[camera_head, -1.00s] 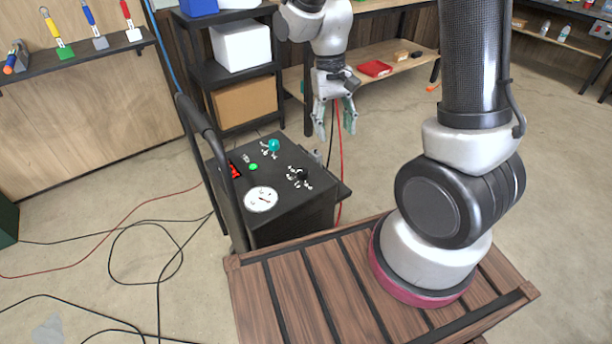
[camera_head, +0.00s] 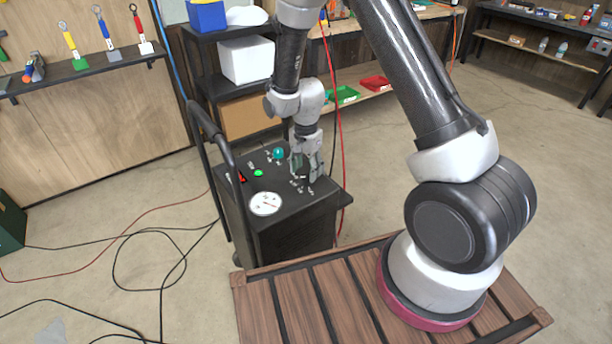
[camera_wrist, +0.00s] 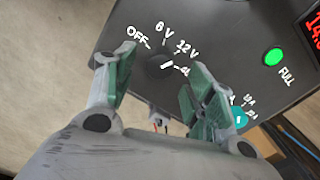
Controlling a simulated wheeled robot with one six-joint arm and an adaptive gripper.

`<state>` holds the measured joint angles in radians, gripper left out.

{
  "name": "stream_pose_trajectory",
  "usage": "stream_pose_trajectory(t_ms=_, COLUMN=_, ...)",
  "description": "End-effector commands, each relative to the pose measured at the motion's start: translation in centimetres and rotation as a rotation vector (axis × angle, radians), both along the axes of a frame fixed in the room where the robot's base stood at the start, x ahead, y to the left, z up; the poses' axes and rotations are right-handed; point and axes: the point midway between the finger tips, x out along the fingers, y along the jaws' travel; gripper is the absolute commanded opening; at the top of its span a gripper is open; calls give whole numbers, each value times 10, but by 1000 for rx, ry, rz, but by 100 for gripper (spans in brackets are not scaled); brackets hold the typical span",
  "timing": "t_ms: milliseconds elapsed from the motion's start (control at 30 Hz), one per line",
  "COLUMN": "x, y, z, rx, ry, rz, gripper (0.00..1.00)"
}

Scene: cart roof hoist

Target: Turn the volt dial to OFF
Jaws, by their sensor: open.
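The volt dial is a black knob (camera_wrist: 158,66) on the dark panel of the cart. Its white marker points toward the lower right, near the label that starts with 4, away from the OFF label (camera_wrist: 137,36). Labels 6 V and 12 V lie between. In the head view my gripper (camera_head: 306,172) is low over the cart's top, at the dial, and largely hides it. In the wrist view my gripper (camera_wrist: 160,85) is open, its green-padded fingers on either side of the dial. I cannot tell whether they touch it.
The cart (camera_head: 290,225) also carries a green FULL button (camera_wrist: 274,56), a teal knob (camera_wrist: 240,118), a red display (camera_wrist: 314,32) and a round gauge (camera_head: 265,204). A shelf rack (camera_head: 205,70) stands behind. A red cable (camera_head: 340,130) hangs close right of my gripper.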

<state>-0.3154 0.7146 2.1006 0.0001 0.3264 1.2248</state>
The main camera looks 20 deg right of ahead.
Motion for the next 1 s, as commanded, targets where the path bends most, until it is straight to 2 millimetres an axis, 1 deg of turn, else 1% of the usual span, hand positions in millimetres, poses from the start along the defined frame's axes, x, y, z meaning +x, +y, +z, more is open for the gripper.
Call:
stream_pose_trajectory(t_ms=33, x=-1, y=0, z=-9, rx=-1, ry=3, rz=0, gripper=54)
stream_pose_trajectory(t_ms=100, x=-1, y=0, z=-18, rx=-1, ry=3, rz=1, gripper=54)
stream_pose_trajectory(t_ms=200, x=0, y=0, z=-27, rx=-1, ry=1, rz=1, gripper=54)
stream_pose_trajectory(t_ms=300, x=0, y=0, z=-31, rx=0, ry=0, rz=1, gripper=54)
stream_pose_trajectory(t_ms=533, x=0, y=0, z=-31, rx=0, ry=0, rz=2, gripper=54)
stream_pose_trajectory(t_ms=667, x=0, y=0, z=-31, rx=0, ry=0, rz=2, gripper=31)
stream_pose_trajectory(t_ms=700, x=0, y=0, z=-31, rx=0, ry=0, rz=2, gripper=23)
stream_pose_trajectory(t_ms=800, x=0, y=0, z=-31, rx=0, ry=0, rz=2, gripper=7)
stream_pose_trajectory(t_ms=1000, x=0, y=0, z=-31, rx=0, ry=0, rz=9, gripper=7)
